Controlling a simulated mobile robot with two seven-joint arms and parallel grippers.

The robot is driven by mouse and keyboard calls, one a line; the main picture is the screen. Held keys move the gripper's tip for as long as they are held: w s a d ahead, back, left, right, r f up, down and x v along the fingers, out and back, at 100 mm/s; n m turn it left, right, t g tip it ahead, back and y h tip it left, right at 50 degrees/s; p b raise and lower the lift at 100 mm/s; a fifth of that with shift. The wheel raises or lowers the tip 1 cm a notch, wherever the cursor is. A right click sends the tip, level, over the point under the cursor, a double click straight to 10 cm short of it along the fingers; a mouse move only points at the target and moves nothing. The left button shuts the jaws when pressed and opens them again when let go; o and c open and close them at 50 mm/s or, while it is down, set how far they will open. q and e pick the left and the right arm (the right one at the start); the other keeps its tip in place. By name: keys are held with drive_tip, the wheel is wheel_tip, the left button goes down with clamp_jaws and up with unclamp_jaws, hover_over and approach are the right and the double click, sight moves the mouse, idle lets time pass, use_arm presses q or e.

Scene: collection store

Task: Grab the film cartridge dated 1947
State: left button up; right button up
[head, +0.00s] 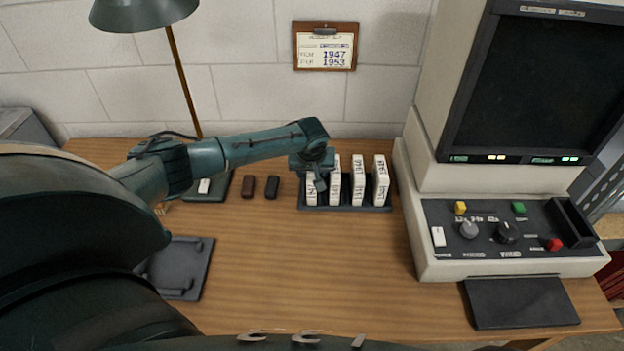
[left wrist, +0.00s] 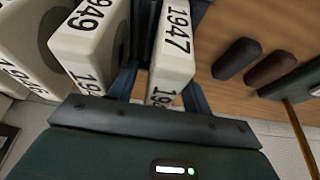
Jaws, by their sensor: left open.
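The white film cartridge marked 1947 (left wrist: 172,50) stands in the left wrist view between the two blue fingers of my left gripper (left wrist: 160,92). The gripper is open around it, with a finger on each side; I cannot tell whether they touch it. In the head view this gripper (head: 315,180) is over the leftmost cartridge (head: 310,192) in a dark rack (head: 346,208), hiding its top. A cartridge marked 1949 (left wrist: 90,30) is beside it in the wrist view, and other white cartridges (head: 380,182) stand to the right in the rack. My right gripper is not in view.
A reader machine (head: 440,245) with a dark screen stands right of the rack. Two small dark cases (head: 271,187) and a lamp (head: 175,60) are to the left. A dark tray (head: 182,288) lies front left. A wall clipboard (head: 325,47) shows 1947 and 1953. The front middle desk is clear.

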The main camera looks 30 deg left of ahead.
use_arm(q)
drive_tip(key=shift+f, duration=0.2)
drive_tip(key=shift+c, duration=0.2)
clamp_jaws()
idle(0.4)
